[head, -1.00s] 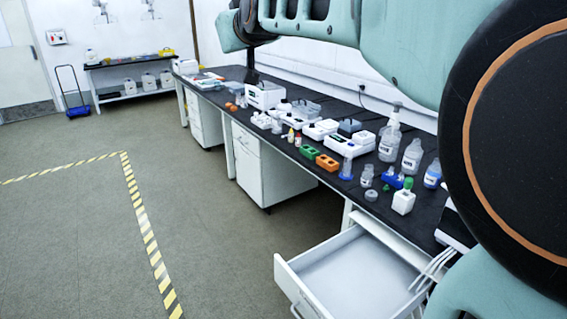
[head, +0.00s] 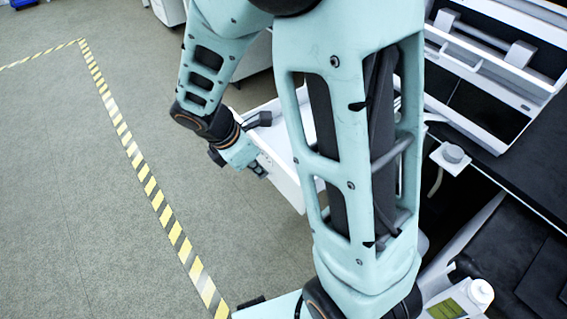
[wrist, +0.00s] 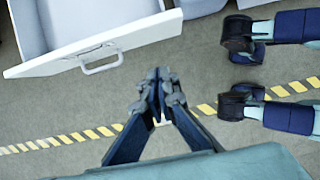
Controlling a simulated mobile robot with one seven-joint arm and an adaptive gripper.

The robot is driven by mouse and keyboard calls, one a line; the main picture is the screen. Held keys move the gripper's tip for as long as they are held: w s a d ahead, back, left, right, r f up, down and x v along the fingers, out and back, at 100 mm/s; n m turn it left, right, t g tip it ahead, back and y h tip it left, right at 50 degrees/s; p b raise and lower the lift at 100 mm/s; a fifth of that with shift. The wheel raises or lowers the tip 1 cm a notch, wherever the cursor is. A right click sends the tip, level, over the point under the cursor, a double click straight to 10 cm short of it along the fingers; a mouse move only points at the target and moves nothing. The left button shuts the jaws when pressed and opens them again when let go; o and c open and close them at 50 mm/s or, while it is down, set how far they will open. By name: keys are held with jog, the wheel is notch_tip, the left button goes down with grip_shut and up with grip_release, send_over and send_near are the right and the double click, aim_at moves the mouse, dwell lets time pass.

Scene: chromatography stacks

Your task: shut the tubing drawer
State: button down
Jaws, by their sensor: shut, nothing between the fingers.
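The white tubing drawer (head: 284,178) stands open in the head view, partly hidden behind my arm. In the wrist view its front panel (wrist: 150,32) crosses the upper left, with a bar handle (wrist: 99,64) on its outer face and the open inside beyond. My gripper (wrist: 160,78) is shut and empty, its fingertips together. It is outside the drawer, in front of the panel and to the right of the handle, with floor showing between. In the head view my gripper (head: 259,170) appears close to the drawer front; I cannot tell the exact gap there.
The black bench top (head: 535,170) and a white instrument frame (head: 500,55) are at the right. A white bottle (head: 479,293) is at the lower right. Yellow-black floor tape (head: 150,190) crosses open floor on the left.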

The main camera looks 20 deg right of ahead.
jog(key=b, duration=0.4)
send_over(292, 185)
jog(key=a, duration=0.2)
jog(key=shift+s+a+f, duration=0.1)
jog(key=shift+s+f, duration=0.05)
jog(key=shift+f, duration=2.25)
jog(key=shift+s+a+f, duration=0.1)
jog(key=shift+s+f, duration=0.05)
jog(key=shift+f, duration=2.25)
jog(key=shift+d, duration=0.15)
